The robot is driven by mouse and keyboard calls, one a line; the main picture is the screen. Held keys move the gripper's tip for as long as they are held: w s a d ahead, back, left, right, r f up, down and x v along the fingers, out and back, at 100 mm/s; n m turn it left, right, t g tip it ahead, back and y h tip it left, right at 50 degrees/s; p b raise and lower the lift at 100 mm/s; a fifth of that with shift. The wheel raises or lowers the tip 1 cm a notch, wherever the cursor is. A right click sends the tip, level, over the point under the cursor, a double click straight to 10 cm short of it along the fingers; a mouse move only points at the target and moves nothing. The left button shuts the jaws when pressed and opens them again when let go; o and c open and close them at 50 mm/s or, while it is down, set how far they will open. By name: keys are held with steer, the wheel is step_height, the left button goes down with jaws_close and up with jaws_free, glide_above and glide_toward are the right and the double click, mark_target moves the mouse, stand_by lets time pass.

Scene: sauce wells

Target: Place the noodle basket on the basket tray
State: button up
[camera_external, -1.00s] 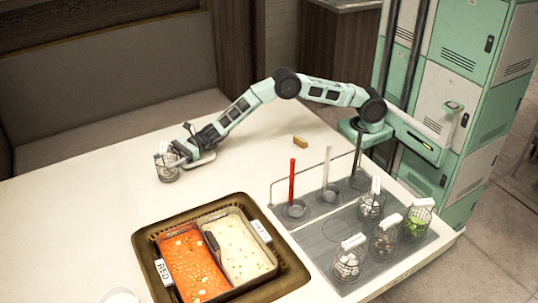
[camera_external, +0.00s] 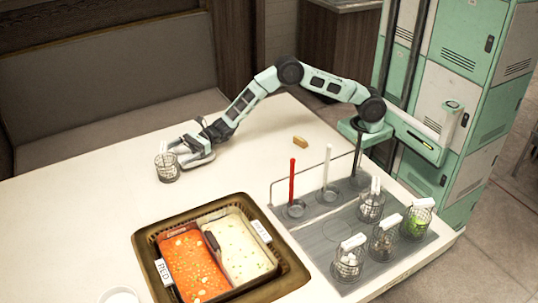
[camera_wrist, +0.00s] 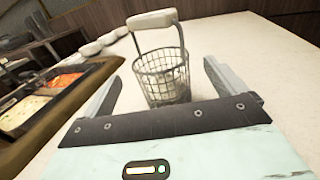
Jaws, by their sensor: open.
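The noodle basket, a wire basket (camera_external: 167,168) with a white handle, stands upright on the table at the left, well away from the basket tray. In the wrist view the basket (camera_wrist: 161,76) stands just ahead of and between my open fingers, with something pale in it. My gripper (camera_external: 184,153) is open and low over the table on the basket's right side; the wrist view shows a finger to either side (camera_wrist: 160,88) and no grip on the basket. The grey basket tray (camera_external: 318,238) lies at the right and holds several wire baskets.
A brown-framed pot (camera_external: 143,243) with red and white soups stands at the front middle. Upright red (camera_external: 292,180) and white (camera_external: 327,168) ladle handles stand at the tray's rear. A small tan block (camera_external: 300,142) lies behind. The table between basket and pot is clear.

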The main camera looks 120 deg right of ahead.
steer(key=shift+s+d, duration=0.2)
steer(key=shift+s, duration=0.6)
steer(key=shift+c, duration=0.9)
steer(key=shift+s+d, duration=0.1)
steer(key=shift+s, duration=0.1)
steer(key=c, duration=1.1)
steer(key=shift+o, duration=0.2)
